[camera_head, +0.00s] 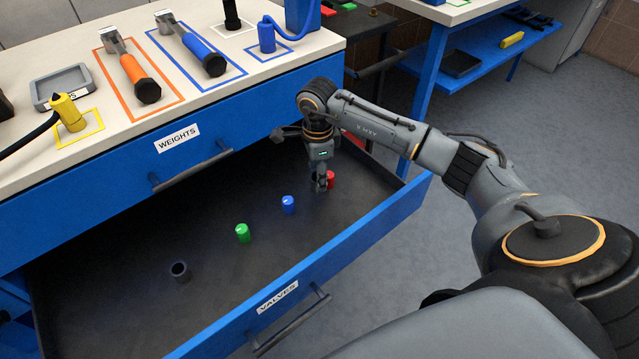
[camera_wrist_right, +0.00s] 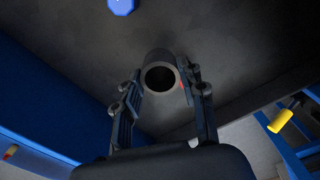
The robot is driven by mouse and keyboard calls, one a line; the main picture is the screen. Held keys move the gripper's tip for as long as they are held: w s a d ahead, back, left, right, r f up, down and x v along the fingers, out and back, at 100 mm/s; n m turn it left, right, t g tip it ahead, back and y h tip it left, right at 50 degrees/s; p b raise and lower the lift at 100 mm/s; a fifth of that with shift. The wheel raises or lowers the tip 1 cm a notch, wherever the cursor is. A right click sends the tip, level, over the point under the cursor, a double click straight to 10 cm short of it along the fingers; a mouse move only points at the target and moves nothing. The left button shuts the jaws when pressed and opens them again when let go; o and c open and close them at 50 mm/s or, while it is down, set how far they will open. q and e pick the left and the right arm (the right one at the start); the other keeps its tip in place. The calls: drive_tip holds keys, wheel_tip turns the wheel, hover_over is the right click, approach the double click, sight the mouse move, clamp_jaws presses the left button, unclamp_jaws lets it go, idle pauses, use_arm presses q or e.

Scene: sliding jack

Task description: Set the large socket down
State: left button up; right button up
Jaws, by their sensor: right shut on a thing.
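My right gripper (camera_head: 321,185) points down into the open drawer at its right part. In the right wrist view, its two fingers (camera_wrist_right: 160,92) are shut on a dark grey hollow socket (camera_wrist_right: 157,57), one finger on each side, with the round opening facing the camera. In the head view the held socket is mostly hidden by the fingers, and I cannot tell whether it touches the drawer floor. Another dark hollow socket (camera_head: 180,271) stands upright in the left part of the drawer. My left gripper is not in view.
A red cylinder (camera_head: 331,180) is right beside my right gripper. A blue cylinder (camera_head: 288,204) and a green cylinder (camera_head: 242,232) stand to the left in the drawer (camera_head: 385,222). The drawer's front wall is close. Bare floor lies between the pieces.

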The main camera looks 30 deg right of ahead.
drive_tip(key=shift+d+f, duration=0.2)
drive_tip(key=shift+f, duration=0.05)
drive_tip(key=f, duration=0.3)
drive_tip(key=shift+w+d+f, duration=0.1)
drive_tip(key=shift+d+f, duration=0.1)
use_arm(q)
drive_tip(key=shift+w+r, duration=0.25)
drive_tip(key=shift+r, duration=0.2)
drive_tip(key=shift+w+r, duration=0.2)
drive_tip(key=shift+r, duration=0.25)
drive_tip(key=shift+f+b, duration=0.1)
drive_tip(key=shift+b, duration=0.2)
use_arm(e)
drive_tip(key=shift+f, duration=0.1)
drive_tip(key=shift+f, duration=0.1)
drive_tip(key=o, duration=1.1)
drive_tip(key=shift+o, duration=0.9)
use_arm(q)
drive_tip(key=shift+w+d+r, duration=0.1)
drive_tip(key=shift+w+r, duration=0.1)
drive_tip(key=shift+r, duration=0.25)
